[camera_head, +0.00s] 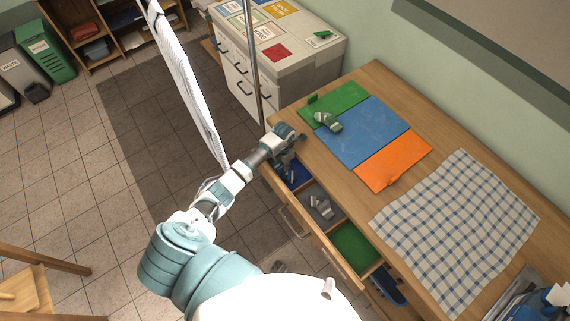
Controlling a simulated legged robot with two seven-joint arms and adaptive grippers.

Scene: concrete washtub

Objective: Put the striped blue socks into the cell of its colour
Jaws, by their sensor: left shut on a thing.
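My left gripper (288,158) is over the far end of the open drawer at the table's left edge. It is shut on the striped blue socks (285,172), which show as a small blue and pale bundle under the fingers, partly hidden by them. The bundle is at the blue cell (299,177) of the drawer; I cannot tell whether it touches the cell floor. The grey cell (327,220) holds grey striped socks (321,207). The green cell (355,246) looks empty. My right gripper is not in view.
Green striped socks (328,122) lie where the green mat (345,98) meets the blue mat (365,135). An orange mat (395,160) and a checked cloth (455,225) lie on the table. A pole (254,65) and hanging white rack (180,75) stand left of the drawer.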

